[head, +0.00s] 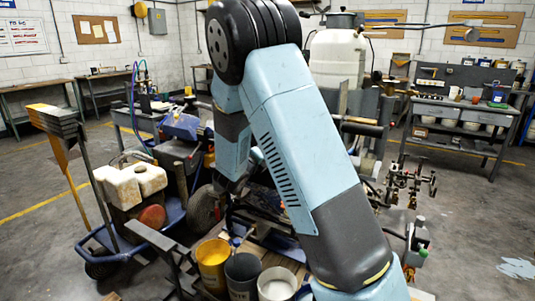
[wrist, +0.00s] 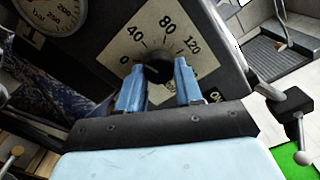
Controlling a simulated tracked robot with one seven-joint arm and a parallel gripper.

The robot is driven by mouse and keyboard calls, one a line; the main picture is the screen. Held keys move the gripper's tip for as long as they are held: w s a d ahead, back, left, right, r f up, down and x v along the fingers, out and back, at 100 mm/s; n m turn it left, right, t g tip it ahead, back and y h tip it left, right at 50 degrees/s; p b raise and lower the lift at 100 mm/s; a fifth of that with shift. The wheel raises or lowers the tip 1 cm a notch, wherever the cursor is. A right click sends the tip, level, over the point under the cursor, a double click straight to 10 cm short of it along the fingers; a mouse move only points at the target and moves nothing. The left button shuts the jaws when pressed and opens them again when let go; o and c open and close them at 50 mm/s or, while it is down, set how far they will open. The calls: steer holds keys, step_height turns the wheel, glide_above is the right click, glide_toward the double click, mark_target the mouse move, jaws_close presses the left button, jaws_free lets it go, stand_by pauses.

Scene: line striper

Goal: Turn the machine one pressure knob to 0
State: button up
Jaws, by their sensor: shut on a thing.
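In the wrist view, a pale dial plate (wrist: 140,42) is printed with 0, 40, 80 and 120. A dark pressure knob (wrist: 157,72) sits at its middle. My gripper (wrist: 158,70) has its two blue fingers on either side of the knob and is shut on it. The fingers hide the knob's sides, and I cannot clearly read where it points. The plate is on a dark panel (wrist: 218,62). In the head view, my arm hides the gripper and knob.
A round gauge (wrist: 52,12) is left of the dial plate. A black lever (wrist: 296,125) is at the right. The head view shows a blue cart (head: 100,240) at left, a yellow bucket (head: 212,265) in front and a workbench (head: 465,110) at back right.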

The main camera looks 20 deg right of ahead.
steer(key=n, duration=0.6)
steer(key=shift+a, duration=0.3)
steer(key=shift+n, duration=0.3)
steer(key=o, duration=0.8)
steer(key=shift+f, duration=0.1)
steer(key=shift+o, duration=1.2)
steer(key=shift+d, duration=0.15)
steer(key=v, duration=1.3)
steer(key=shift+s+a, duration=0.25)
steer(key=shift+a, duration=0.05)
